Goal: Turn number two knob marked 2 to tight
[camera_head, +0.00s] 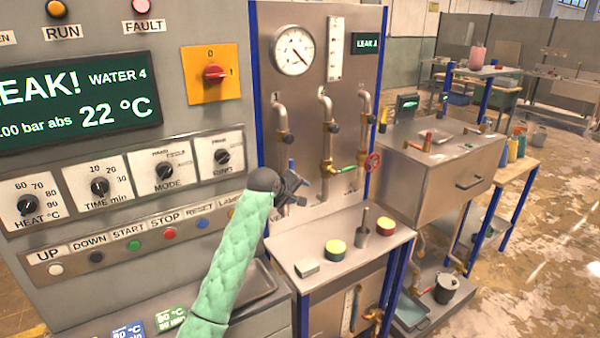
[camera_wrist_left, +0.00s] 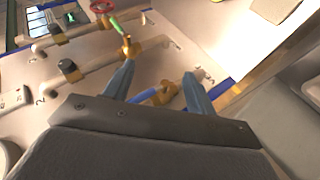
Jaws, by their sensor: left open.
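The gauge panel (camera_head: 300,90) carries three vertical pipes, each with a black knob. The knob on the middle pipe, under the small mark 2, is the number two knob (camera_head: 332,128); it also shows in the left wrist view (camera_wrist_left: 67,66), left of the fingers. Its tightness cannot be told. My left gripper (camera_head: 296,188) is open in front of the lower left pipe, below and left of that knob. In the left wrist view its spread blue-grey fingers (camera_wrist_left: 157,78) stand on either side of the left pipe's blue handle (camera_wrist_left: 143,97); contact is unclear.
A green-handled valve (camera_head: 343,169) and red handwheel (camera_head: 373,162) sit right of my left gripper. WATER 4.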

